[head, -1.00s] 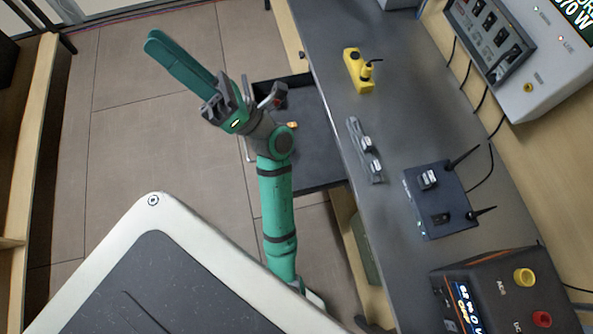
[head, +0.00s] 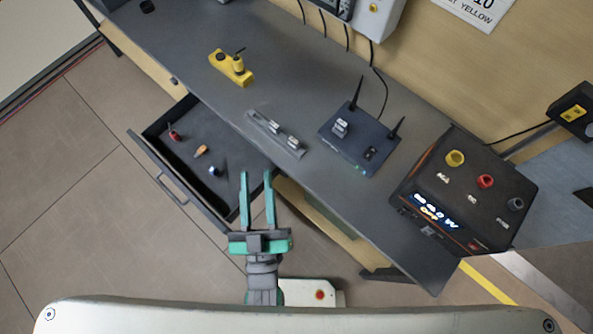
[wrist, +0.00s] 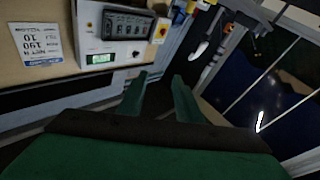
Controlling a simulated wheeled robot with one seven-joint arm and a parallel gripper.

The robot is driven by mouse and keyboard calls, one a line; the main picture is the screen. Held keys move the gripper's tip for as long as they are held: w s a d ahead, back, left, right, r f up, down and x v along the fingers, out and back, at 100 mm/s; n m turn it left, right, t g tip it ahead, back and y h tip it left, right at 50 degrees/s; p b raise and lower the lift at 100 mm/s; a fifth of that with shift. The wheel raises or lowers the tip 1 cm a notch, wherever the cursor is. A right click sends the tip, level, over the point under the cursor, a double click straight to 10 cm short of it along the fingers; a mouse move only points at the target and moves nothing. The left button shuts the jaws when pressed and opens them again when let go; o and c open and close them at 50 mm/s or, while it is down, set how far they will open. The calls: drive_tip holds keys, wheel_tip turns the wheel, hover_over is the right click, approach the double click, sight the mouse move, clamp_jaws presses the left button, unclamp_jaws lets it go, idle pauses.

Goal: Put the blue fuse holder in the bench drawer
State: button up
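The bench drawer (head: 160,180) is pulled out from the front of the grey bench. In it lies a small blue item with a pale part (head: 214,170), near the drawer's right side; it may be the blue fuse holder, but it is too small to tell. My gripper (head: 256,173) is open, with its two green fingers apart and nothing between them. In the head view it is just right of the drawer, its fingers pointing toward the bench. In the wrist view the open fingers (wrist: 160,82) are empty too, and neither the drawer nor a fuse holder shows clearly.
A red item (head: 174,134) and an orange item (head: 201,151) also lie in the drawer. On the bench are a yellow block (head: 231,68), a grey strip (head: 275,134), a dark router (head: 358,141) and a black power supply (head: 466,190). Floor left of the drawer is clear.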

drive_tip(key=s+d+f+m+g+h, duration=0.2)
drive_tip(key=s+d+f+g, duration=0.3)
drive_tip(key=s+d+f, duration=0.4)
drive_tip(key=shift+s+f+m, duration=0.2)
drive_tip(key=shift+s+m, duration=0.5)
drive_tip(key=shift+s, duration=0.1)
drive_tip(key=shift+w+d, duration=0.1)
drive_tip(key=shift+d, duration=0.05)
